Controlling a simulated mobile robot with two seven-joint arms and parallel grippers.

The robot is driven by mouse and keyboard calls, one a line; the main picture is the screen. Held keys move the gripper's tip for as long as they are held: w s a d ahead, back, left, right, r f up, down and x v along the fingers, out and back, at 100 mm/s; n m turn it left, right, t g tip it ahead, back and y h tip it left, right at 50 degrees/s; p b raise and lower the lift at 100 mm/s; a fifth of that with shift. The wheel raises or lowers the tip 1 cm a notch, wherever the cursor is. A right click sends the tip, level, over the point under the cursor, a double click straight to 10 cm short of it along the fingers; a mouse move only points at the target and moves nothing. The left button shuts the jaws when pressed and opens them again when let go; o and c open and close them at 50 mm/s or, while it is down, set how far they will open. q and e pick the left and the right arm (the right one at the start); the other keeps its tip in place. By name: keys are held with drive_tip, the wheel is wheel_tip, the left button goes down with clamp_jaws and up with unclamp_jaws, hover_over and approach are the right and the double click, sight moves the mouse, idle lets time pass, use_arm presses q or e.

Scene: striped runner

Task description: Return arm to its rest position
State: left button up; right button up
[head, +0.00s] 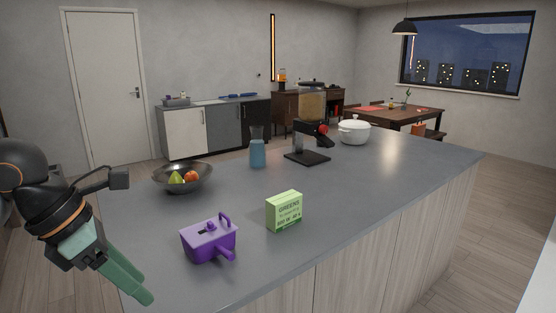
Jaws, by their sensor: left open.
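My left arm comes in from the left edge, and its gripper (138,293) has pale green fingers pointing down and to the right. The gripper is open, and no object shows between its fingers. It is at the near left end of the grey island counter (350,190), left of the purple lidded box (208,241) and apart from it. My right gripper is not in view.
A green carton (285,210) stands right of the purple box. A dark fruit bowl (168,184), blue bottle (258,152), black coffee machine (307,155) and white pot (354,132) stand farther back. The counter's right part is clear.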

use_arm(q)
drive_tip(key=d+r+n+h+p, duration=0.1)
drive_tip(key=d+n+h+p, duration=0.2)
drive_tip(key=d+n+h, duration=1)
drive_tip(key=w+a+f+n+t+y+p, duration=0.1)
drive_tip(key=a+f+n+t+y, duration=0.15)
drive_tip(key=f+n+t, duration=0.45)
drive_tip(key=w+a+f+n+t+y, duration=0.1)
drive_tip(key=w+f+n+t+y, duration=0.15)
drive_tip(key=f+n+y, duration=0.4)
drive_tip(key=w+a+f+n+t+y+p, duration=0.1)
drive_tip(key=a+f+n+t, duration=0.1)
drive_tip(key=f+n+t, duration=0.5)
drive_tip(key=s+a+f+n+g+y, duration=0.1)
drive_tip(key=s+f+n+g+y, duration=0.1)
drive_tip(key=s+f+n+g, duration=0.3)
drive_tip(key=s+a+f+n+g+y, duration=0.2)
drive_tip(key=s+f+n+g, duration=0.3)
drive_tip(key=s+f, duration=0.7)
drive_tip(key=shift+a+f+n+y+p, duration=0.3)
drive_tip(key=shift+f+y, duration=0.3)
drive_tip(key=shift+f, duration=0.35)
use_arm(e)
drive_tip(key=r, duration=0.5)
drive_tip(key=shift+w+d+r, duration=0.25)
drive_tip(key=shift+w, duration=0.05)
